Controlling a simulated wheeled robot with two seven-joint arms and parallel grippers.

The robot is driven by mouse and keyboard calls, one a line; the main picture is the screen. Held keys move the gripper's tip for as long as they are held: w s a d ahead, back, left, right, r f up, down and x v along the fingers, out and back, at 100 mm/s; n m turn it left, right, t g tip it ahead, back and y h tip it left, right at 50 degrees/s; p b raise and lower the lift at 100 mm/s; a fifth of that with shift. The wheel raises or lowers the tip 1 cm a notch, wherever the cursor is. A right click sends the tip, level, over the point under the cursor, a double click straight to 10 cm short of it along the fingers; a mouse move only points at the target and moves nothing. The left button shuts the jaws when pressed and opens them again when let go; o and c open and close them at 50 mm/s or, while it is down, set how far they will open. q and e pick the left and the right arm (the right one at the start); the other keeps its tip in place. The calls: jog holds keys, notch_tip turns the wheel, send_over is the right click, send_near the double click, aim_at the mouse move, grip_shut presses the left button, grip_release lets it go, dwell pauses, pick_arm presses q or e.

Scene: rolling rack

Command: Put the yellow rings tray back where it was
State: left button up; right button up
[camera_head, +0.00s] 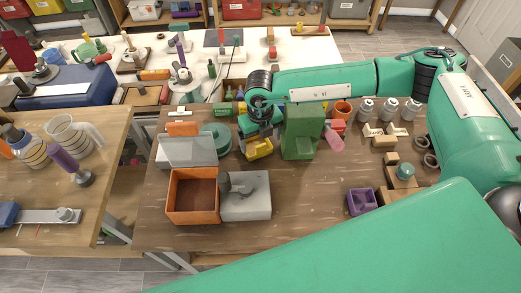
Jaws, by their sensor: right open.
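A small yellow tray-like object (260,150) sits on the brown wooden table. It seems to be the yellow rings tray, but the gripper partly covers it and I cannot make out any rings. My right gripper (262,136) points down just above it, at its top edge. The fingers are open, and I cannot tell whether they touch the tray.
A green box (303,132) stands close right of the tray. An orange bin (193,197) and a grey block (246,196) are in front, to the left. A purple holder (361,201) lies right. The table's front middle is clear.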

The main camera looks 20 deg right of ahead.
notch_tip(320, 180, up, 6)
jog(key=shift+f+b, duration=0.1)
jog(key=shift+b, duration=0.85)
jog(key=shift+r, duration=0.45)
